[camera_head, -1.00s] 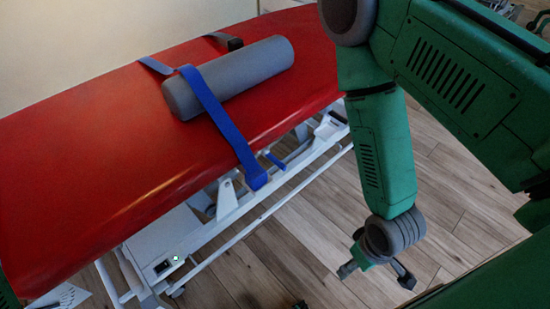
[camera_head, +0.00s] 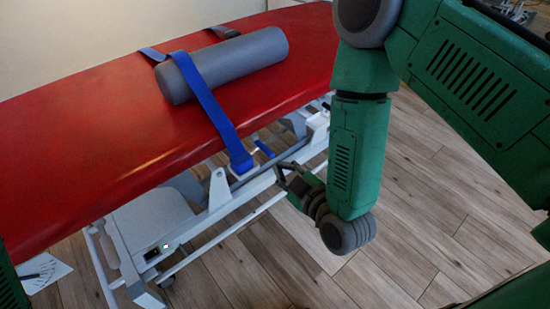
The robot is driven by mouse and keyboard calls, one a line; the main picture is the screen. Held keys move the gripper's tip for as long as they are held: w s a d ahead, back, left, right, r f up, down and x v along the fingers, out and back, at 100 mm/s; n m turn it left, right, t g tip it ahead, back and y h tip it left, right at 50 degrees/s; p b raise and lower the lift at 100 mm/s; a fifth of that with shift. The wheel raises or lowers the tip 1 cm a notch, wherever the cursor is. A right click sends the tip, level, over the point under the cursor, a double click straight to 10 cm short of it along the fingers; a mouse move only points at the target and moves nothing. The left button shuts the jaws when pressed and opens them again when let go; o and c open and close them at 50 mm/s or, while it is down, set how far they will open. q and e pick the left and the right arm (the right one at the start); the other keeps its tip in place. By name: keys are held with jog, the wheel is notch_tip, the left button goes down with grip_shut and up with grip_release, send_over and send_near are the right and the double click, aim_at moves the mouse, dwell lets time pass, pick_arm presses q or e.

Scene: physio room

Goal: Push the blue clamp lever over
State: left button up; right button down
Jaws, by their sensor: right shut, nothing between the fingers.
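The blue clamp lever (camera_head: 264,148) is a short blue handle sticking out beside the lower end of the blue strap (camera_head: 205,95), at the near edge of the red treatment table (camera_head: 95,125). My right gripper (camera_head: 284,174) is shut and empty, just below and to the right of the lever beside the table's white rail. A small gap shows between the fingertips and the lever; whether they are level in depth I cannot tell. My left gripper is out of view; only a bit of my left arm shows at the left edge.
A grey roll (camera_head: 222,65) lies on the table under the blue strap. The white frame (camera_head: 215,205) and its rails run below the table edge, close to my right gripper. A printed sheet (camera_head: 42,272) lies at lower left.

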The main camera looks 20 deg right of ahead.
aim_at(268, 152)
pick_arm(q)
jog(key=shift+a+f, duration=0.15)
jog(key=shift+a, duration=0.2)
pick_arm(e)
jog(key=shift+w+a+r, duration=0.15)
jog(key=shift+a+r, duration=0.2)
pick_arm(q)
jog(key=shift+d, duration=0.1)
pick_arm(e)
jog(key=shift+d, duration=0.1)
jog(key=w+f+b, duration=0.1)
jog(key=w, duration=0.2)
jog(key=w+f+b, duration=0.1)
jog(key=w+f, duration=0.1)
jog(key=w, duration=0.1)
jog(key=w+f+b, duration=0.2)
jog(key=w, duration=0.2)
jog(key=shift+w, duration=0.1)
jog(key=shift+d+f, duration=0.25)
jog(key=shift+f, duration=0.05)
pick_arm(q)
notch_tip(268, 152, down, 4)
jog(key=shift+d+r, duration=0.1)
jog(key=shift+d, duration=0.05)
